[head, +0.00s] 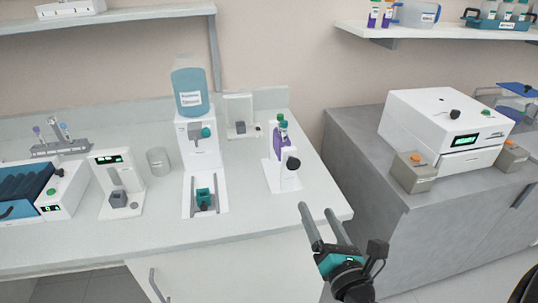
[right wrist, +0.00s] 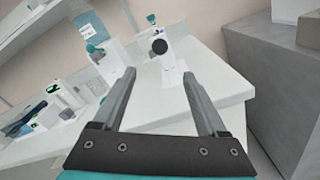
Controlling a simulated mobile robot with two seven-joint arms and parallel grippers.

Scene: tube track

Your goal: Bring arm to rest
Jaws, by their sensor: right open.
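My right gripper (head: 318,212) is open and empty. In the head view it is in front of the white bench's right front corner, apart from everything on the bench. In the right wrist view its two fingers (right wrist: 160,92) stand wide apart with only the bench top and part of a white stand between them. My left gripper is not in view.
A white stand (head: 285,181) with a black knob and a purple tube is nearest, beyond the fingers. A dispenser with a blue bottle (head: 190,85) stands left of it. A grey counter (head: 365,165) with a white machine (head: 430,120) stands right, across a gap.

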